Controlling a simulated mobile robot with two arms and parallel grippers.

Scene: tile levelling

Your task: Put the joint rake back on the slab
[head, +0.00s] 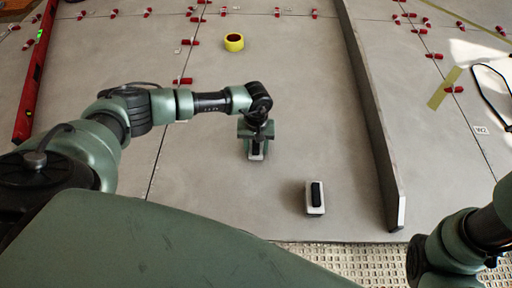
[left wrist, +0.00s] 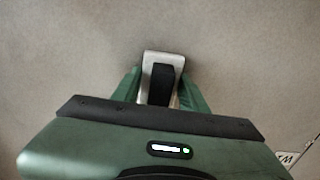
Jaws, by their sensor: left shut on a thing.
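My left gripper (head: 256,142) is shut on a small tool with a pale grey body and a black grip, which I take to be the joint rake (head: 256,154). In the left wrist view the joint rake (left wrist: 162,80) sits between the two green fingers, its pale end pointing away from the gripper. It is over the grey slab (head: 215,205); I cannot tell whether it touches the surface. A similar pale block with a black grip (head: 315,197) lies apart on the slab, to the right and nearer me. My right gripper is out of view; only part of that arm shows.
A long grey straightedge bar (head: 372,120) runs along the slab on the right. A red level (head: 36,75) lies at far left. Several red clips line the joints. The slab's front edge meets a textured mat (head: 345,258).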

